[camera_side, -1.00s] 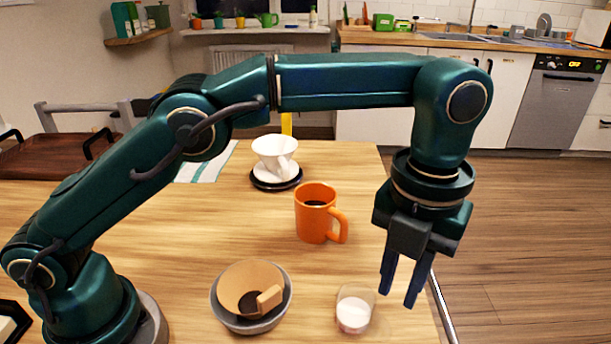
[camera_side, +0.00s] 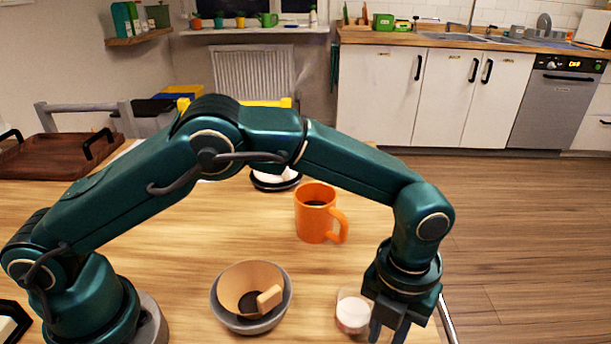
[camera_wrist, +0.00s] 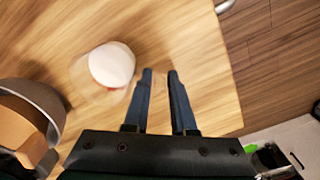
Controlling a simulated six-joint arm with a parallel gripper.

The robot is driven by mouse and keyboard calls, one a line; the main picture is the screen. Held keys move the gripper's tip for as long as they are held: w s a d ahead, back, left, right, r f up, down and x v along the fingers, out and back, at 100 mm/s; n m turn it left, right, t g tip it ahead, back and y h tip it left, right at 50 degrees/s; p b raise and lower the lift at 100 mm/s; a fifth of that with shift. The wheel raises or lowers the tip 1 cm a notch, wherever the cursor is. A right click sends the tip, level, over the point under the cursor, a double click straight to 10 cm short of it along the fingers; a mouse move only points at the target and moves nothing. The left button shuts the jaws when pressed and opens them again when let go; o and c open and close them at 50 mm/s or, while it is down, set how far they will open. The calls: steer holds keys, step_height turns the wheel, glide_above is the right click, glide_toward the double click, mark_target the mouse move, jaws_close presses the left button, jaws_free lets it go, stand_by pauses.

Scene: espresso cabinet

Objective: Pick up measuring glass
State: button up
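The measuring glass (camera_side: 352,312) is a small clear cup with white contents, upright near the front edge of the wooden table. In the wrist view, the measuring glass (camera_wrist: 111,65) lies just left of my fingertips. My gripper (camera_side: 387,332) points down just right of the glass in the side view. Its fingers (camera_wrist: 159,74) are apart with nothing between them. My gripper partly overlaps the glass's right side in the side view, and I cannot tell whether they touch.
A grey bowl (camera_side: 286,310) holding a tan cone-shaped piece (camera_side: 234,283) stands left of the glass. An orange mug (camera_side: 312,222) with dark liquid stands farther back. A black saucer (camera_side: 262,186) is behind it. The table's right edge is close to my gripper.

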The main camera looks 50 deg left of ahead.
steer(key=shift+f, duration=0.2)
jaws_close()
stand_by(1.3)
